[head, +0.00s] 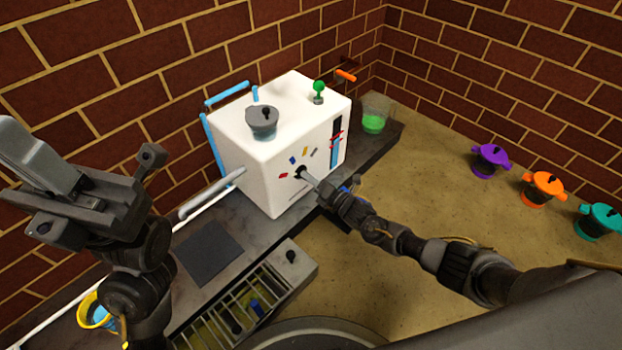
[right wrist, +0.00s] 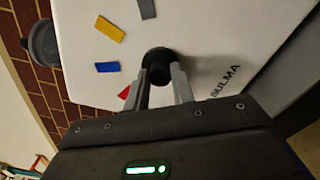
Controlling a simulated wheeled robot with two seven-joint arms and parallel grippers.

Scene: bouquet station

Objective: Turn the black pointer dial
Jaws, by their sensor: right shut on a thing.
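The black pointer dial (head: 300,171) is on the front face of the white machine (head: 262,172). Red, blue, yellow and grey marks sit around it. My right gripper (head: 309,180) reaches the dial from the front. In the right wrist view the two grey fingers of the right gripper (right wrist: 160,82) are shut on the dial (right wrist: 158,60), one on each side. Which mark the pointer faces cannot be told, as the fingers cover part of the dial. My left gripper (head: 45,165) is raised at the left, away from the machine; its jaw opening is unclear.
A grey lidded pot (head: 262,122) and a green knob (head: 319,88) are on top of the machine. Purple (head: 490,160), orange (head: 542,188) and teal (head: 598,221) pots are at the right. A slotted rack (head: 235,308) is in front.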

